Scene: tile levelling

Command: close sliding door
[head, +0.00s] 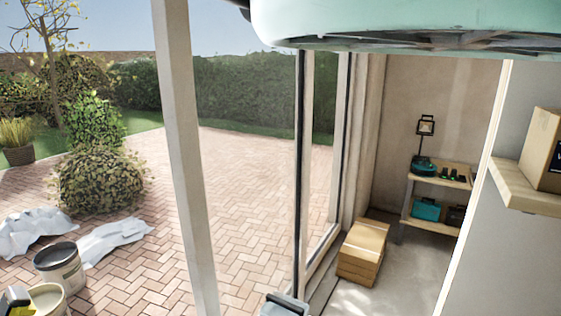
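The sliding door is a tall glass panel (250,150) with a pale, slightly leaning frame post (183,150) on its left side. The hedge looks tinted through the glass. Left of the post the view onto the patio is clear, with no glass or frame visible, so the door appears open there. A dark-edged upright (300,170) stands at the panel's right, with more glass and frame behind it. No handle can be made out. My gripper is not clearly visible. A grey-blue piece (285,305) is cut off at the bottom edge; I cannot tell what it is.
Buckets (62,267) and white sheets (110,238) lie on the brick patio (150,270) at left. Inside at right, a cardboard box (363,250) stands on the floor near the door frame, before a shelf unit (440,178). A wooden wall shelf (525,195) juts in at far right.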

